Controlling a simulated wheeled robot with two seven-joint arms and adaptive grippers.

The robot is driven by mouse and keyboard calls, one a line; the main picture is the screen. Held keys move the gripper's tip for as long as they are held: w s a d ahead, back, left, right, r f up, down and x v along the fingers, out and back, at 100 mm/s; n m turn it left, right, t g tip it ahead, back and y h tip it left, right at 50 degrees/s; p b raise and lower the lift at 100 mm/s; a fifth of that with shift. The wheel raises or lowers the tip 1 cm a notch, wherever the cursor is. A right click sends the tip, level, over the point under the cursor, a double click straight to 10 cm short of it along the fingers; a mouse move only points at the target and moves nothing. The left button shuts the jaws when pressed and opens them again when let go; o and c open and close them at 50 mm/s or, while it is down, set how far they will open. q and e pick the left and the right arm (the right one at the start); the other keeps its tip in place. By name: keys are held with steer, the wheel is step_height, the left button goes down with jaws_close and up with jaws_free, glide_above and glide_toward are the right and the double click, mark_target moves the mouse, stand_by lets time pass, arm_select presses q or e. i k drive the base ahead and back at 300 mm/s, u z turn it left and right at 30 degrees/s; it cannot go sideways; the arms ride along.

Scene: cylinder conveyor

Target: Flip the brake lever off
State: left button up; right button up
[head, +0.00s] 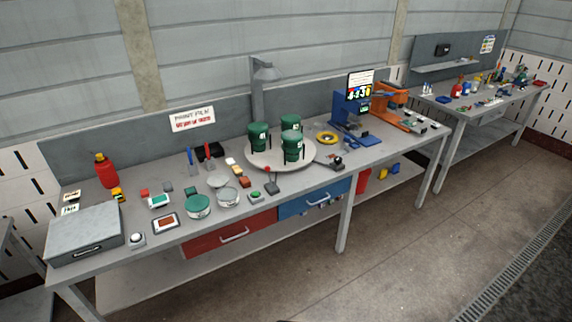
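The front cylinder (293,147) stands nearest the lever side. A black device (338,162) with a small knob sits right of the turntable. Neither of my grippers is in view.
Left of the lever on the bench (112,279) are a green button (256,197), round tins, a framed panel (165,222) and a grey case (86,234). A lamp post stands behind the turntable. A blue press (349,112) is at right. Open floor lies in front.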

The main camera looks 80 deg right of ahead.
mark_target(267, 168)
steer(key=z, duration=0.7)
steer(key=i, duration=1.95)
steer(key=z, duration=2)
steer(key=i, duration=0.85)
steer(key=u, duration=1.55)
steer(key=k, duration=0.55)
steer(key=z, duration=1.25)
